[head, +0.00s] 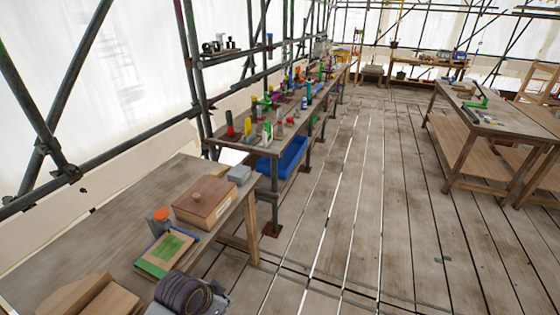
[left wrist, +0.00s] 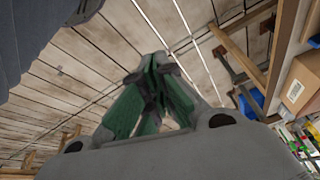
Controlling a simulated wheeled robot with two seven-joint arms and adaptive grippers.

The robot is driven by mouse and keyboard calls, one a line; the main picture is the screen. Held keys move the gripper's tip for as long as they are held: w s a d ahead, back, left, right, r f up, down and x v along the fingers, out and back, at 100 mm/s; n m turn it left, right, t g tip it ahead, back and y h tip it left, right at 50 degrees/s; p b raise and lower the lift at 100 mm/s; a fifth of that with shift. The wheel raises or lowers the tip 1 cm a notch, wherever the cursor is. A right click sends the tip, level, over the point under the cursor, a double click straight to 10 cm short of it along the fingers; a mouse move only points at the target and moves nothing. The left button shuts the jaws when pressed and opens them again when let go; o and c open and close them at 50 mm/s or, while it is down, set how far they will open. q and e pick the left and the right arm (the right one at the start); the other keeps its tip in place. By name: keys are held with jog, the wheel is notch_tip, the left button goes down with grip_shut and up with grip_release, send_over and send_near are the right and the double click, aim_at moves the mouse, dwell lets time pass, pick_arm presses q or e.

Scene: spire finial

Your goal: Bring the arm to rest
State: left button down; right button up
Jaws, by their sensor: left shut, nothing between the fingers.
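My left gripper (left wrist: 158,70) shows in the left wrist view with its green-padded fingers shut and nothing between them. Beyond the fingertips are floor planks (left wrist: 110,55), apart from the gripper. I cannot make out the left gripper in the head view. My right gripper is in neither view.
A long bench (head: 235,140) with several tools and a blue bin (head: 285,160) runs behind. A table (head: 490,115) stands right. The plank floor (head: 370,190) between is clear.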

pick_arm(q)
jog(key=shift+s+a+n+y, duration=0.9)
jog(key=shift+s+a+n, duration=1.95)
jog(key=shift+a, duration=0.35)
notch_tip(320, 180, down, 33)
jog(key=s+g, duration=0.1)
jog(key=s, duration=0.1)
jog(key=s+a+f, duration=0.2)
jog(key=s+f, duration=0.8)
jog(key=s, duration=0.1)
jog(key=s+a+f+g, duration=0.1)
jog(key=s+a+f, duration=0.1)
jog(key=s+f, duration=0.7)
jog(key=shift+s+f, duration=0.35)
jog(key=shift+s, duration=1.05)
